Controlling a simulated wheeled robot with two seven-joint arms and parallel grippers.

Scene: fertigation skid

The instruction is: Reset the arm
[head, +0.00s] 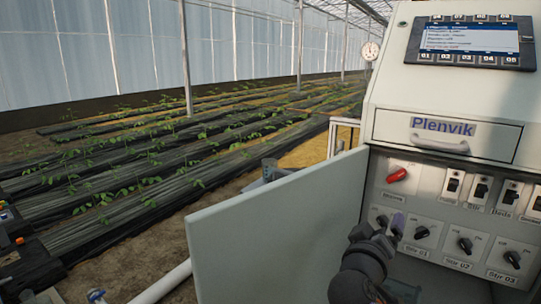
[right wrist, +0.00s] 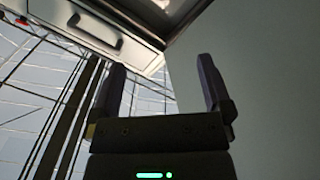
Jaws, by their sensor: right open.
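My right gripper (head: 381,232) is in front of the lower control panel of the white Plenvik cabinet (head: 384,107), near the left end of the row of black knobs. In the right wrist view its two dark fingers (right wrist: 162,78) stand apart with nothing between them. I cannot tell from the head view whether it touches a knob. The open white door (head: 280,231) stands to the left of the gripper; a plain pale panel, likely this door, fills the right of the wrist view (right wrist: 270,95). My left gripper is not in view.
The cabinet has a screen (head: 470,40), a drawer with a handle (head: 439,144), a red rotary switch (head: 397,175) and several toggle switches. A round gauge (head: 371,51) stands behind. Plant rows (head: 130,165) lie left. A white pipe (head: 163,284) runs low at front left.

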